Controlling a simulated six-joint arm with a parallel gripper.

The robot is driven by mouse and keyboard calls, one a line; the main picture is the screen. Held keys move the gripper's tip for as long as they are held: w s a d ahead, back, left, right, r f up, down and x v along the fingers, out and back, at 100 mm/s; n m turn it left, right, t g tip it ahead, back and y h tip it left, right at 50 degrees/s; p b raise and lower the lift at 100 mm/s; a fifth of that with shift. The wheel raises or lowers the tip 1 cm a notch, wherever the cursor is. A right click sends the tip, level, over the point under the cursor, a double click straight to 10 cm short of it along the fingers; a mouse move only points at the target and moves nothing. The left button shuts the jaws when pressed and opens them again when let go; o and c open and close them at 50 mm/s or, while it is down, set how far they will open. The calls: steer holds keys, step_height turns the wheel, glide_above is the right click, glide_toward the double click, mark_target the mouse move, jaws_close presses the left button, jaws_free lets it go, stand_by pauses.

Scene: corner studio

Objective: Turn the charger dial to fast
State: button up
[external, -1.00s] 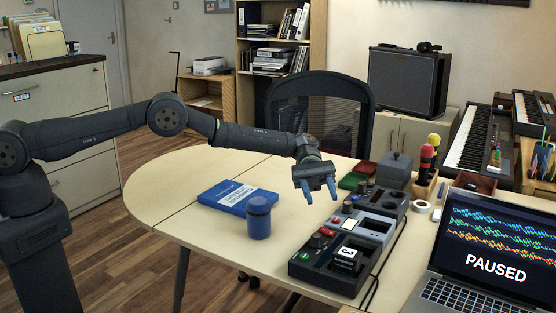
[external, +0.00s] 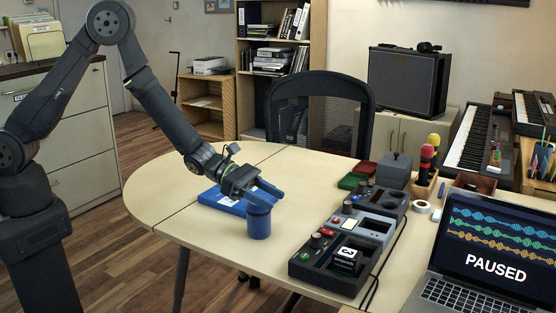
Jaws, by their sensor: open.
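The charger unit (external: 325,273) is a dark box on the right part of the table, with a battery-like block (external: 346,260) in its bay. A small round dark dial (external: 316,240) stands on its left side, near a red part and a green button. The dial's pointer and its setting are too small to read. My gripper (external: 274,197) is open and empty. In the picture it is left of the charger, apart from it, over the blue book and just above the blue jar. Whether it touches the jar, I cannot tell.
A blue lidded jar (external: 259,221) stands beside a blue book (external: 222,199). Similar grey and dark units (external: 362,228) adjoin the charger at the back. A cable runs along its right side, near the laptop (external: 478,250). The table between jar and charger is clear.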

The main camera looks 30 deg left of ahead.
mark_target(314, 234)
steer(key=shift+n+t+y, duration=0.3)
steer(key=shift+n+y, duration=0.1)
steer(key=shift+y, duration=0.2)
steer(key=x, duration=0.5)
steer(key=f+x, duration=0.1)
steer(key=x, duration=0.4)
steer(key=s+x, duration=0.1)
steer(key=x, duration=0.4)
steer(key=shift+a+f, duration=0.25)
steer(key=shift+f, duration=0.15)
steer(key=c, duration=1)
